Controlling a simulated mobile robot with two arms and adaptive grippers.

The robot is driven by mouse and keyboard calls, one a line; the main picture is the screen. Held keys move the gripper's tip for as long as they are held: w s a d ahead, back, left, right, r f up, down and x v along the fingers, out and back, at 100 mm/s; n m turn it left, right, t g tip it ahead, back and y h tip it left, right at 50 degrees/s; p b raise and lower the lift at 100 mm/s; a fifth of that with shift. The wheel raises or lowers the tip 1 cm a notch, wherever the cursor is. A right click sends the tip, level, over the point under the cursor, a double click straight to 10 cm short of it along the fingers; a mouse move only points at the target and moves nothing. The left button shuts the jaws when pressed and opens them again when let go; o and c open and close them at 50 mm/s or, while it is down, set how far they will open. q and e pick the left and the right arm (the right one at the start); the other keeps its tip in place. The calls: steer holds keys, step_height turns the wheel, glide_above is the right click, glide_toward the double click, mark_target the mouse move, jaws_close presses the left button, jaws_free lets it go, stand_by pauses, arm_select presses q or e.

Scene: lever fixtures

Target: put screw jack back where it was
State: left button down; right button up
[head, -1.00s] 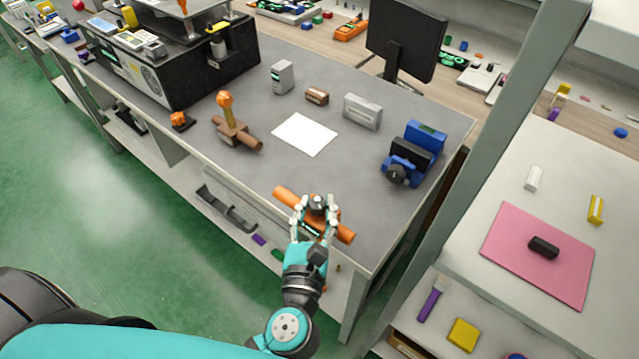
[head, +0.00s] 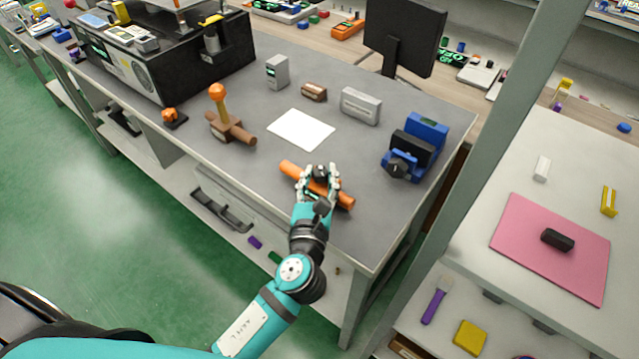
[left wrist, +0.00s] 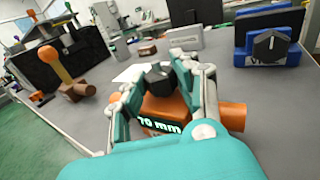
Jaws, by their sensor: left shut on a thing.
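The screw jack (head: 290,169) appears to be the orange body with a long orange crossbar and a dark knob on top. In the left wrist view its orange front (left wrist: 165,110) carries a lit "70 mm" readout. My left gripper (head: 320,174) is shut on its dark knob, with one finger on each side, also seen in the left wrist view (left wrist: 158,78). The jack is over the front part of the grey bench; whether it touches the surface I cannot tell. The fingers hide part of its body. My right gripper is not in view.
A white sheet (head: 301,129) lies flat behind the jack. A brown lever fixture (head: 229,127) stands left, a blue and black dial fixture (head: 416,150) right. A grey box (head: 361,106) and brown block (head: 314,92) sit behind the sheet. Bare bench (head: 350,235) lies in front.

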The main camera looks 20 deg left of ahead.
arm_select(q)
steer(key=shift+r, duration=0.15)
steer(key=c, duration=1)
jaws_free()
steer(key=shift+s, duration=0.1)
steer(key=s, duration=0.4)
steer(key=s+d+b, duration=0.1)
steer(key=s, duration=0.3)
steer(key=s+d+b, duration=0.1)
steer(key=s, duration=0.2)
steer(key=shift+s, duration=0.4)
